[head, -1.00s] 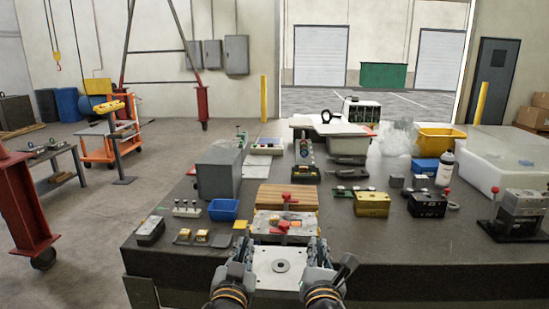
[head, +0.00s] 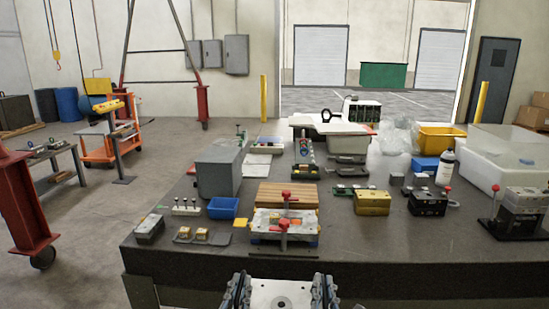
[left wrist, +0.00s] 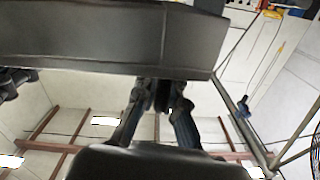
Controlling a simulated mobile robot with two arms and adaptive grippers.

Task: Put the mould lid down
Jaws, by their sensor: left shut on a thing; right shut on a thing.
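The mould lid (head: 281,289), a pale metal plate with a round ring in its middle, shows at the bottom of the head view. My left gripper (head: 241,292) is shut on its left edge and my right gripper (head: 321,292) on its right edge. The lid is in front of the table's near edge, apart from the mould base (head: 268,222), which sits on the table with red-handled clamps. In the left wrist view dark fingers (left wrist: 162,97) meet a broad dark slab (left wrist: 110,40); I cannot tell whether that is the lid.
The dark table (head: 400,257) has free room at its front right. A wooden board (head: 288,194) lies behind the base. A blue bin (head: 223,208) and a grey box (head: 219,172) stand to its left. A yellow block (head: 372,203) and a black block (head: 427,204) stand to its right.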

